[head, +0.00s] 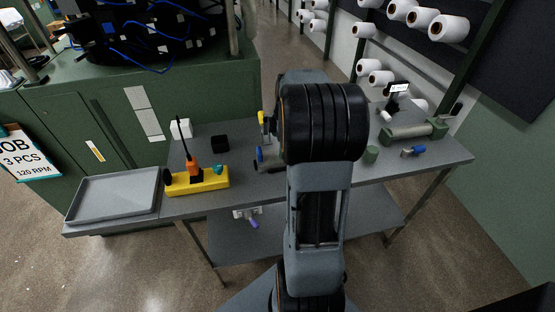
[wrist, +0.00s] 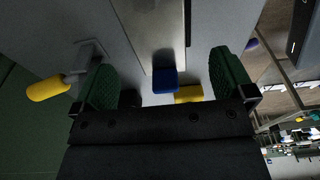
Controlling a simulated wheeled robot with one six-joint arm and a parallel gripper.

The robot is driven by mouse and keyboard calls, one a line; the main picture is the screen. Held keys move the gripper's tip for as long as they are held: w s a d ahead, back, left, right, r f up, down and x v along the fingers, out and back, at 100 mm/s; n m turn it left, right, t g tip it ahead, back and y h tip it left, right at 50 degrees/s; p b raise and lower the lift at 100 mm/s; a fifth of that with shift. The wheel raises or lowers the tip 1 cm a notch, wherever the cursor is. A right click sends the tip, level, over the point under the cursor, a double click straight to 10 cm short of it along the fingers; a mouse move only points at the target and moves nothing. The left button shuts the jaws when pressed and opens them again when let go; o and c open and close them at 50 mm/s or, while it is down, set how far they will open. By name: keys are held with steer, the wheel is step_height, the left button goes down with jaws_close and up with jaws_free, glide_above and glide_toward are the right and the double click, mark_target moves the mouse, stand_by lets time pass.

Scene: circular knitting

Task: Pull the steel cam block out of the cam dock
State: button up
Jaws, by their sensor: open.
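My gripper (wrist: 162,74) is open in the wrist view, with one green-padded finger on each side. A blue block-like end (wrist: 165,78) of a grey metal piece (wrist: 152,30) lies between the fingers, apart from both; I cannot tell whether this is the steel cam block. A small yellow part (wrist: 188,94) shows beside the blue end. A yellow handle (wrist: 48,88) on a grey arm is outside the left finger. In the head view, the grey dock-like fixture (head: 270,158) with a blue part is mostly hidden behind my arm, as is my gripper.
A green cylindrical fixture (head: 414,132) stands at right. A green machine (head: 130,95) stands behind.

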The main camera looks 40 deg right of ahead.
steer(key=shift+w+a+f, duration=0.1)
steer(key=shift+w+f, duration=0.05)
steer(key=shift+f, duration=1.4)
steer(key=shift+w+a+f, duration=0.1)
steer(key=shift+w+f, duration=0.05)
steer(key=shift+f, duration=1.35)
steer(key=c, duration=1.2)
steer(key=shift+r, duration=0.1)
steer(key=shift+c, duration=0.2)
steer(key=shift+r, duration=0.1)
